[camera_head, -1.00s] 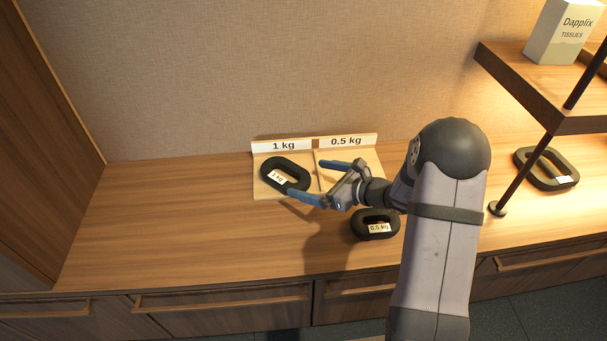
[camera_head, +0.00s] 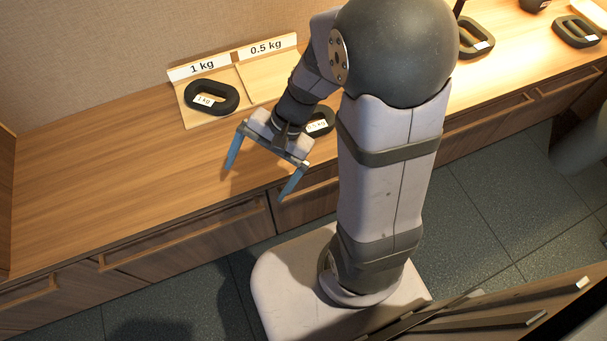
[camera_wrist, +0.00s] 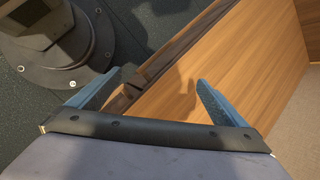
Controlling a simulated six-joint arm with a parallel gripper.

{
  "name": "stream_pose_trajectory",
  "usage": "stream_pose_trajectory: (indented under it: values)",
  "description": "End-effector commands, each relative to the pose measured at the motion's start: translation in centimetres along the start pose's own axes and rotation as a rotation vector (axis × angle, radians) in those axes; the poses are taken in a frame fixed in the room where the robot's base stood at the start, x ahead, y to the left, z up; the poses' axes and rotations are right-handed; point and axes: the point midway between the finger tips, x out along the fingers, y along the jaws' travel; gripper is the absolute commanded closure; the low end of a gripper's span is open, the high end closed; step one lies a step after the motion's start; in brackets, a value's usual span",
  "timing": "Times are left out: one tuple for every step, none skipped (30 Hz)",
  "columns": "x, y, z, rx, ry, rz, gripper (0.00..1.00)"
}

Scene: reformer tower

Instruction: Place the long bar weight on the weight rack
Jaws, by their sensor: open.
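The weight rack (camera_head: 262,77) is a pale wooden board against the wall, with a "1 kg" sign on the left and a "0.5 kg" sign on the right. A dark loop-shaped 1 kg weight (camera_head: 226,104) lies in its left section; the visible right section is bare. No thing is clearly recognisable as a long bar. My gripper (camera_head: 256,185) is open and empty over the counter's front edge. Its open fingers also show in the wrist view (camera_wrist: 158,77).
More dark loop-shaped weights lie on the counter at the right, one near my arm (camera_head: 475,38) and one farther right (camera_head: 578,31). The left counter (camera_head: 90,165) is clear. Drawers (camera_head: 190,250) run below the counter. A wooden front with handles (camera_head: 530,319) is at lower right.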

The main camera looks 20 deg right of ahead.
Motion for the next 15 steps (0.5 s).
stream_pose_trajectory:
  values:
    - [-0.5, 1.6, 0.4, -0.122, 0.039, 0.066, 0.02]
    - [-0.8, 2.6, 0.4, -0.192, 0.061, 0.108, 0.02]
    - [-1.2, 3.7, 0.4, -0.282, 0.089, 0.16, 0.02]
    - [-1.5, 4.5, 0.3, -0.345, 0.108, 0.197, 0.02]
    - [-1.8, 5.3, 0.1, -0.406, 0.127, 0.232, 0.02]
    - [-2.2, 6.1, -0.1, -0.479, 0.148, 0.274, 0.02]
    - [-2.6, 6.6, -0.2, -0.53, 0.164, 0.303, 0.02]
    - [-2.9, 7.1, -0.5, -0.576, 0.178, 0.33, 0.02]
    - [-3.3, 7.5, -0.7, -0.629, 0.194, 0.36, 0.02]
    - [-3.5, 7.8, -0.8, -0.665, 0.204, 0.381, 0.02]
    - [-3.7, 8.1, -1.0, -0.695, 0.212, 0.399, 0.02]
    - [-4.0, 8.3, -1.2, -0.728, 0.222, 0.418, 0.02]
    - [-4.2, 8.5, -1.3, -0.748, 0.229, 0.43, 0.02]
    - [-4.3, 8.6, -1.4, -0.764, 0.233, 0.44, 0.02]
    - [-4.4, 8.7, -1.5, -0.78, 0.237, 0.449, 0.02]
